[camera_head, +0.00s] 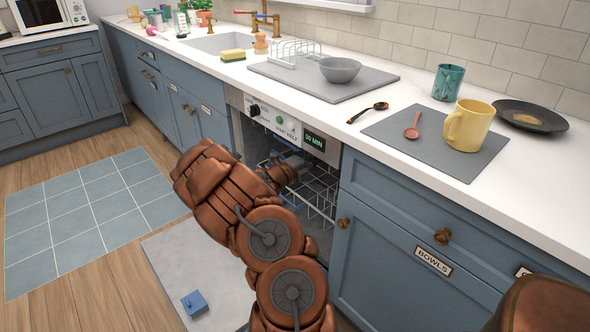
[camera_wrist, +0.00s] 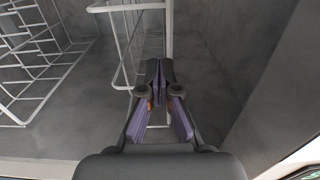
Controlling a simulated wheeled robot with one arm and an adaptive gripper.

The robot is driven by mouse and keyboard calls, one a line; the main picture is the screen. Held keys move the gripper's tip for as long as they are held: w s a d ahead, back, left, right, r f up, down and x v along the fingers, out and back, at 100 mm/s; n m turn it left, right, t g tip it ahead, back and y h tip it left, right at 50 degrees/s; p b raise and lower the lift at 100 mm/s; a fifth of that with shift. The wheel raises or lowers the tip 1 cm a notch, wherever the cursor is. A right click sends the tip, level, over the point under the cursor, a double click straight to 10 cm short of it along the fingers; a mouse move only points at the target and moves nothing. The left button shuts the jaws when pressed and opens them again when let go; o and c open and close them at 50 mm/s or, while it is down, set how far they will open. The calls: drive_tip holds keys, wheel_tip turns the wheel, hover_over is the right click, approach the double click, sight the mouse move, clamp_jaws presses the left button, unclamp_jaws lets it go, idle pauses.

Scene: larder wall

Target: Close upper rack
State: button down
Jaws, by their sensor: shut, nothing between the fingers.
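The dishwasher (camera_head: 286,125) under the counter stands open, its door (camera_head: 170,255) folded down flat. A white wire rack (camera_head: 320,198) shows in the upper part of its opening, partly hidden behind my arm; I take it for the upper rack. My gripper (camera_head: 290,168) reaches into the opening beside the wires. In the wrist view my gripper (camera_wrist: 156,80) is shut and empty, its fingertips near upright white wires of a rack (camera_wrist: 128,45). I cannot tell whether they touch. More rack wires (camera_wrist: 35,60) show at the left.
The blue drawer front labelled BOWLS (camera_head: 440,240) is close on the right. The counter above holds a yellow mug (camera_head: 468,126), a grey mat (camera_head: 400,145) and a grey bowl (camera_head: 340,70). Floor at the left is open, with a blue tiled mat (camera_head: 85,215).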

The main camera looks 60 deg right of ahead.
drive_tip(key=shift+s+d+r, duration=0.1)
drive_tip(key=shift+r, duration=0.05)
drive_tip(key=p+v, duration=0.4)
drive_tip(key=v, duration=1)
